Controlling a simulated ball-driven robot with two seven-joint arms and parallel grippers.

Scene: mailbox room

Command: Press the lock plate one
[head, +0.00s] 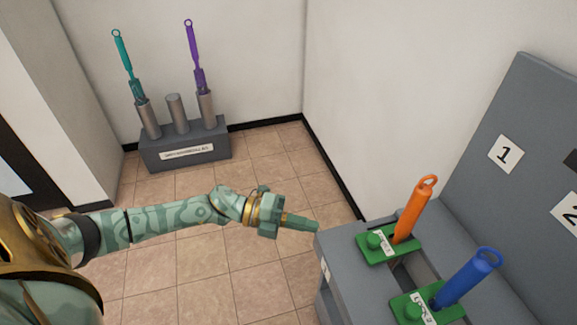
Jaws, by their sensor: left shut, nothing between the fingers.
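Two green plates lie on top of a grey stand at the lower right. The far green plate (374,254) has a round green knob and a small white label too small to read, with an orange handle (412,210) standing tilted in it. The near green plate (450,313) has a similar knob and label, with a blue handle (467,279). A white card reading 1 (506,154) is on the grey upright panel behind. My left gripper (316,226) is shut and empty, left of the far plate and apart from it. My right gripper is out of view.
The grey stand (330,250) has its left edge close to my left fingertips. A grey rack (186,146) with teal (121,52) and purple (192,45) handles stands against the back wall. The tiled floor (265,160) between is clear.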

